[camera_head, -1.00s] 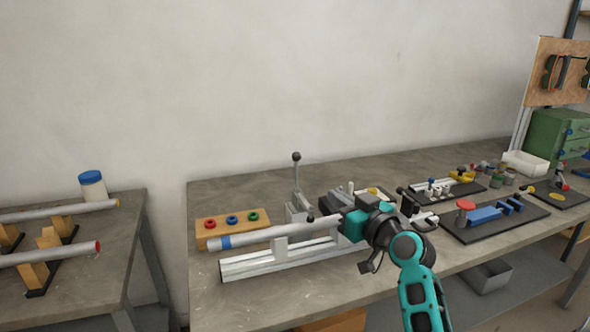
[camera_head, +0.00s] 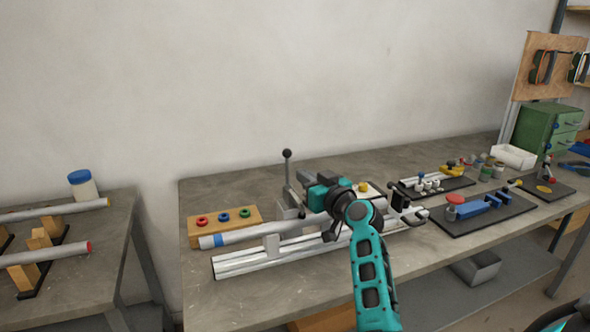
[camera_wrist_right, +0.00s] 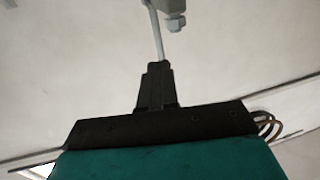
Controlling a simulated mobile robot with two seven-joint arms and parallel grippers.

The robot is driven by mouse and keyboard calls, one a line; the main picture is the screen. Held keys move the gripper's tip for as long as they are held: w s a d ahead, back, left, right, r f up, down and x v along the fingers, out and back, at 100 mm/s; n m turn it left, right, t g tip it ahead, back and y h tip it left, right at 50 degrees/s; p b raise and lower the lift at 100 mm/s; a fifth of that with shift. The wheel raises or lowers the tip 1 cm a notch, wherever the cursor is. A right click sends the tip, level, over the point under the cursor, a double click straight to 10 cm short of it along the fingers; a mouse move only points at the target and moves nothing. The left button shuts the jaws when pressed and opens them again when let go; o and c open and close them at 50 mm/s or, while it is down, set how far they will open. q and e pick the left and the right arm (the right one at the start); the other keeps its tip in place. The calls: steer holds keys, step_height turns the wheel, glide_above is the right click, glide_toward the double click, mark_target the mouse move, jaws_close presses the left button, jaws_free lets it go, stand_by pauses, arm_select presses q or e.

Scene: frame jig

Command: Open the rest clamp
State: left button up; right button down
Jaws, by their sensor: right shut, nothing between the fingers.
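An upright grey lever with a black ball knob (camera_head: 287,155) stands on a grey block (camera_head: 291,209) behind the rail. A grey tube with a blue band (camera_head: 232,237) lies on a support (camera_head: 271,245) above the aluminium rail (camera_head: 240,264). I cannot tell for sure which fitting is the rest clamp. My right gripper (camera_head: 304,177) is shut and empty, just right of the lever. In the right wrist view its black fingers (camera_wrist_right: 156,88) are together, with a thin pale rod (camera_wrist_right: 155,38) past their tips; contact is unclear. My arm hides the tube's right part. My left gripper is not in view.
A wooden block with red, blue and green rings (camera_head: 224,218) stands left of the lever. Black boards with fixtures (camera_head: 485,214) lie at the right. A side table at the left holds tubes on wooden rests and a blue-lidded jar (camera_head: 82,186).

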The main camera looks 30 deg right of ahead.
mark_target(288, 165)
steer(key=shift+w+d, duration=0.1)
steer(key=shift+w, duration=2.45)
steer(key=shift+w, duration=0.1)
